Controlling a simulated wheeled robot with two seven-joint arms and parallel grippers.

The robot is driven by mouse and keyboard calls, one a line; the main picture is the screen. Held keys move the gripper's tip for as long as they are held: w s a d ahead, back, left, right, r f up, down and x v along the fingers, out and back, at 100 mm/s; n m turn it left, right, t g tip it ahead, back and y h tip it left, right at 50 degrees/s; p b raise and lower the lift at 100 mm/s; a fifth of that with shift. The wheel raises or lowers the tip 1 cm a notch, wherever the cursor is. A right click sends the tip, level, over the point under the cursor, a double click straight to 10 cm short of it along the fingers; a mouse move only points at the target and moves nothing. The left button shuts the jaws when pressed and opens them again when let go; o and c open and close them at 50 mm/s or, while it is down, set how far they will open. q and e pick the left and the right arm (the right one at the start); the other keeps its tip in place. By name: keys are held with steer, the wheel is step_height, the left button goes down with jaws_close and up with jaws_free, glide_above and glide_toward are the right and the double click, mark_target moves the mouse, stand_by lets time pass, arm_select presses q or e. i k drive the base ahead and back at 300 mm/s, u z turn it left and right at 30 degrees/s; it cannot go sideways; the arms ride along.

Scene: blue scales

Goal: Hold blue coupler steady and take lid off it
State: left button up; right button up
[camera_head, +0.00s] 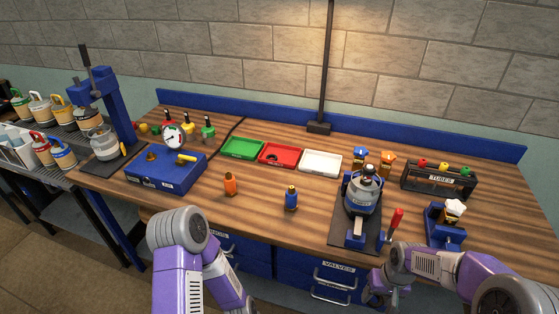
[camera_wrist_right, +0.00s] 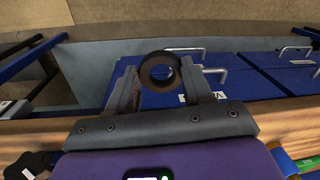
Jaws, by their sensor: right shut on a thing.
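The blue coupler (camera_head: 291,200) stands upright on the wooden bench, front centre, with a dark and brass-coloured top. I cannot tell whether that top includes a lid. My right gripper (camera_head: 376,289) is low at the bench's front edge, to the right of the coupler and well apart from it. In the right wrist view my right gripper (camera_wrist_right: 160,85) is shut on a dark ring-shaped piece (camera_wrist_right: 144,72), held between its fingertips. My left arm comes in at the bottom, but its gripper is out of view.
An orange coupler (camera_head: 230,184) stands left of the blue one. Green (camera_head: 242,148), red (camera_head: 282,155) and white (camera_head: 320,163) trays lie behind. A blue gauge box (camera_head: 165,172) is at left, a clamp device (camera_head: 361,200) at right. Bench around the blue coupler is clear.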

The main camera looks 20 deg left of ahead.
mark_target(291, 204)
steer(key=u, duration=0.4)
steer(key=k, duration=1)
steer(key=u, duration=1.45)
steer(key=i, duration=1.05)
steer(key=z, duration=1.15)
steer(key=i, duration=0.45)
steer(key=z, duration=0.5)
